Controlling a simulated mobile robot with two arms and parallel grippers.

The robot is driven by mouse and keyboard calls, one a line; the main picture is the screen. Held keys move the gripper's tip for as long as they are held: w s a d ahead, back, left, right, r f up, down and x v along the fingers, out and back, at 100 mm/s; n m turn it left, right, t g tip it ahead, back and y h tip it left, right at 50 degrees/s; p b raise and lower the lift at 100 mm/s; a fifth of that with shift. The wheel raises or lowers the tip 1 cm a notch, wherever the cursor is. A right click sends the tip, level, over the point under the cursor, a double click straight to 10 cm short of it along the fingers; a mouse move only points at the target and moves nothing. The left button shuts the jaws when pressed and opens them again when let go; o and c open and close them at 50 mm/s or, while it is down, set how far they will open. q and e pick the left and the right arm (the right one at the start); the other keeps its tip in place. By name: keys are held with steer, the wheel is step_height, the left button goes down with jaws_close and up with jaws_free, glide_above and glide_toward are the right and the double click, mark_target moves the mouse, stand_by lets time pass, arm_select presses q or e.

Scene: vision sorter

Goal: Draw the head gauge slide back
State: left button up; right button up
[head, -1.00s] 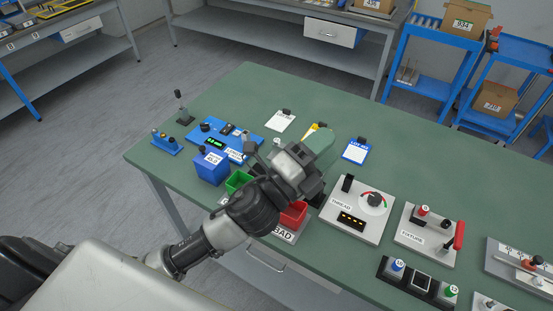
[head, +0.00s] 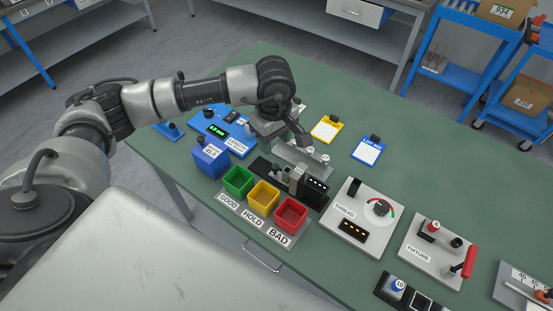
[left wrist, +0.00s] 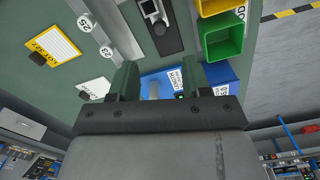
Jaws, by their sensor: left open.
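My left gripper (head: 268,138) is above the green table, between the blue length gauge (head: 212,122) and a black-based gauge (head: 262,167). I take that one for the head gauge; no name is legible on it. It has a grey slide block (head: 295,174) and a dark display (head: 314,188). In the left wrist view the gripper (left wrist: 158,75) is open, with nothing held between its fingers. The black base (left wrist: 167,36) and grey slide (left wrist: 153,14) lie beyond the fingers there, apart from them. My right gripper is not in view.
Green (head: 238,181), yellow (head: 262,197) and red (head: 290,214) bins stand in front of the gauge, beside a blue bin (head: 209,160). A grey rail with numbered pegs (head: 305,156) lies behind. The thread gauge (head: 352,214) and fixture (head: 430,247) stand to the right.

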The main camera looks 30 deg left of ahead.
mark_target(275, 165)
arm_select(q)
step_height(275, 165, down, 9)
steer(key=shift+f+p, duration=0.2)
steer(key=shift+p, duration=0.45)
jaws_close()
